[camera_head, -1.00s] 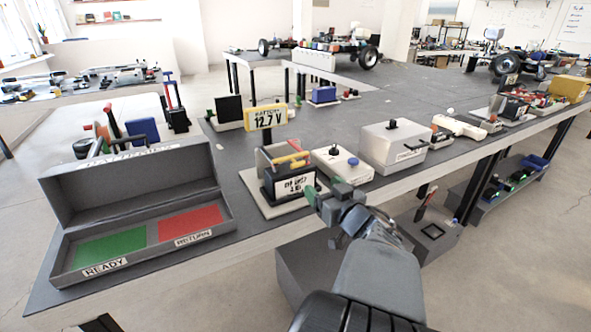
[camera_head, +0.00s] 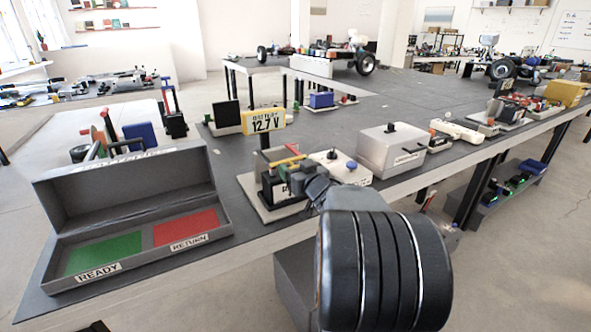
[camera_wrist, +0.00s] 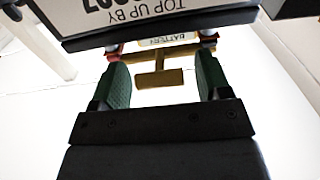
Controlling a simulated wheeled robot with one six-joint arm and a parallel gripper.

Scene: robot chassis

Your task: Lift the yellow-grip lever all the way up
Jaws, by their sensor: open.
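The yellow-grip lever (camera_head: 290,161) sits on top of the dark battery unit (camera_head: 268,194) near the table's front edge. Its yellow bar looks roughly level, with some red close by. My gripper (camera_head: 284,181) is at the front of this unit and hides much of its label. In the wrist view, my gripper (camera_wrist: 162,82) is open, with its green finger pads apart. A yellow T-shaped part (camera_wrist: 158,77), apparently the lever's grip, shows between the pads with a gap on each side. I cannot tell its depth relative to the fingertips.
A yellow 12.7 V sign (camera_head: 264,121) stands behind the unit. An open grey case (camera_head: 128,180) with green and red pads is at the left.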

